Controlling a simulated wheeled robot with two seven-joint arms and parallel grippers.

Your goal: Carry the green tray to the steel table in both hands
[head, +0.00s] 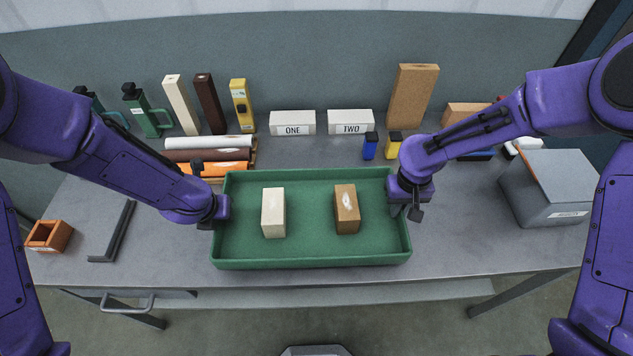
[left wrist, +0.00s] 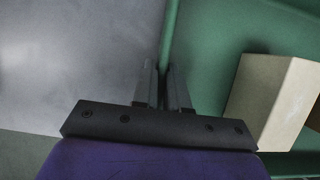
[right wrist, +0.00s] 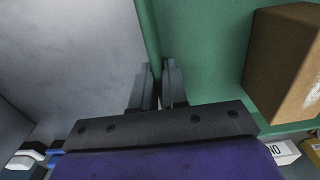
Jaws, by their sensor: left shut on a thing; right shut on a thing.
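The green tray (head: 310,258) is at the front middle of a grey table (head: 480,240). A cream brick (head: 273,212) and a brown brick (head: 347,209) stand in it, apart from each other. My left gripper (head: 222,209) is shut on the tray's left wall; the left wrist view shows its fingers (left wrist: 163,85) on either side of the green rim. My right gripper (head: 398,199) is shut on the right wall, and its fingers (right wrist: 158,85) straddle the rim in the right wrist view. I cannot tell whether the tray touches the table.
Behind the tray are white blocks marked ONE (head: 292,123) and TWO (head: 350,122), a blue item (head: 370,146) and rolls (head: 210,155). A grey box (head: 548,187) stands at right. At left are an orange box (head: 48,236) and a dark angle piece (head: 112,232).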

